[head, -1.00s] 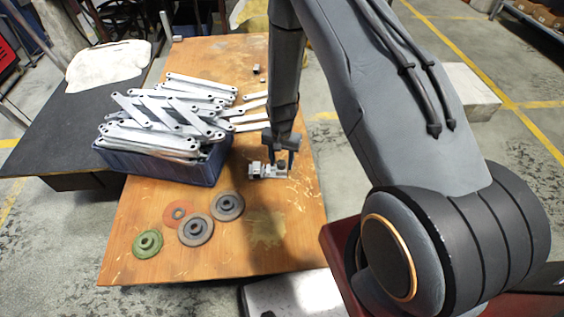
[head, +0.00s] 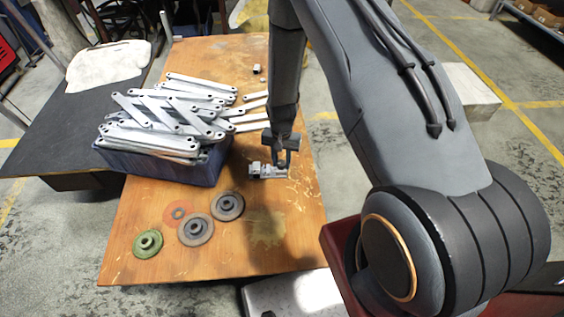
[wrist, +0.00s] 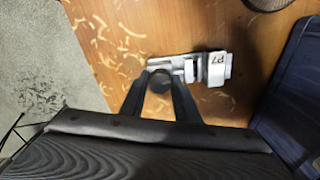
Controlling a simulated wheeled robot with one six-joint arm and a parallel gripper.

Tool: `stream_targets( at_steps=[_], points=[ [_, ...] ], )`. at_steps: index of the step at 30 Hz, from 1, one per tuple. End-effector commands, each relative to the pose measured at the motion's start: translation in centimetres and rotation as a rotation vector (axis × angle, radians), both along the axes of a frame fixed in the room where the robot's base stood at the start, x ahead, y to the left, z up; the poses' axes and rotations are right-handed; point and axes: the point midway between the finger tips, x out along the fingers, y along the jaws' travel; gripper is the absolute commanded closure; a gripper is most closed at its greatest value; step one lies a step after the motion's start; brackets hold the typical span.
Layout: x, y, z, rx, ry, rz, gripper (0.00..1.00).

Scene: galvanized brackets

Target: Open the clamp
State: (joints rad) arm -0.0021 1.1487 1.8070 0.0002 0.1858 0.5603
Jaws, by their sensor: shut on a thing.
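The clamp (head: 258,170) is a small silver-grey metal device lying on the wooden table in the head view. In the wrist view the clamp (wrist: 215,68) has a pale block with dark marking at its right end. A dark round knob (wrist: 160,82) sits at its left end. My gripper (head: 283,162) points down over the clamp's right end. In the wrist view my gripper (wrist: 160,78) has a finger on either side of the knob and is shut on it. The fingers partly hide the knob and the clamp's near side.
A blue crate (head: 190,172) heaped with galvanized brackets (head: 165,115) stands left of the clamp. Several round discs, including a green one (head: 147,243), lie at the table's front left. Small grey pieces (head: 257,69) lie farther back. The wooden table (head: 290,235) is clear in front of the clamp.

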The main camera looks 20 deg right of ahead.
Motion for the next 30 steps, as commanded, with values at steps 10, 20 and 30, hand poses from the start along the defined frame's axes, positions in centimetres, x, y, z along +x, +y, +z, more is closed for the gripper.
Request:
stream_targets(
  at_steps=[10,20,30],
  points=[
    [0.0,0.0,0.01,0.0,0.0,0.435,0.94],
    [0.0,0.0,0.01,0.0,0.0,0.856,0.94],
    [0.01,0.01,0.01,0.0,0.0,1.291,0.94]
  ],
)
